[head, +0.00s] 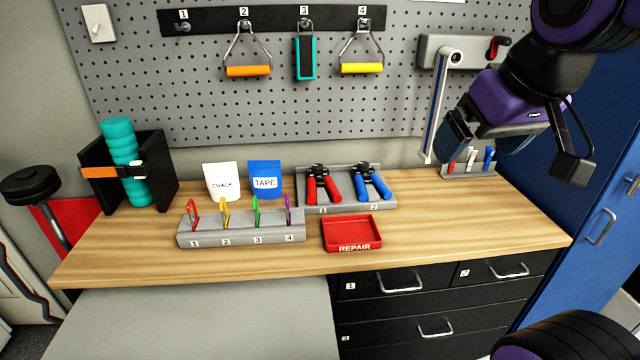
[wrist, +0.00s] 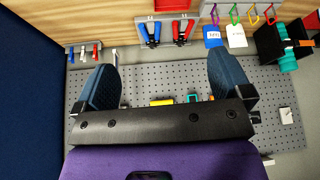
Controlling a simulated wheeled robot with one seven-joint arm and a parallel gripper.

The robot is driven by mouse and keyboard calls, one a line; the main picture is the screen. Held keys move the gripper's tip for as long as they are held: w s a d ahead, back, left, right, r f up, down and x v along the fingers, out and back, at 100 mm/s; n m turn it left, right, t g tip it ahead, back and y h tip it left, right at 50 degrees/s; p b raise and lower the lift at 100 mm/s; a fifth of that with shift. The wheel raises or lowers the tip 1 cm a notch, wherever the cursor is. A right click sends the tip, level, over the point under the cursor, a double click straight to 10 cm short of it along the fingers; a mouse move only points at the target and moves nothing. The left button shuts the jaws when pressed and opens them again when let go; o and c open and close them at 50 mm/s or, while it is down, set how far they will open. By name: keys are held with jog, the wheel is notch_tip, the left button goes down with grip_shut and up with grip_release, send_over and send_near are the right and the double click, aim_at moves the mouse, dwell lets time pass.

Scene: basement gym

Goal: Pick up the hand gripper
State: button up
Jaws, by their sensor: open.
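Two hand grippers stand in a grey holder (head: 350,207) at the back middle of the workbench. The one with red handles (head: 322,184) is in slot 1, and the one with blue handles (head: 371,182) is in slot 2. In the wrist view the red one (wrist: 183,30) and the blue one (wrist: 152,34) are at the top, beyond my fingertips. My gripper (head: 485,140) is open and empty, raised in front of the pegboard to the right of both hand grippers. Its two blue fingers also frame the wrist view (wrist: 160,75).
A red REPAIR tray (head: 352,246) and a grey numbered rack with colored clips (head: 240,238) stand near the bench front. Chalk (head: 221,182) and tape (head: 265,180) packs are left of the holder. A small rack (head: 470,171) lies below my gripper. A blue cabinet (head: 585,190) bounds the right.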

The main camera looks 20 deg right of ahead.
jog(key=w+r, duration=0.2)
jog(key=w, duration=1.3)
jog(key=n+y, duration=0.1)
jog(key=n, duration=0.1)
send_over(318, 166)
jog(key=s, duration=0.4)
notch_tip(318, 166, down, 26)
jog(key=shift+g, duration=0.4)
jog(key=x, duration=0.7)
jog(key=d+x, duration=0.1)
jog(key=x, duration=0.3)
jog(key=shift+w+a+f, duration=0.1)
jog(key=shift+f, duration=0.1)
jog(key=c, duration=0.8)
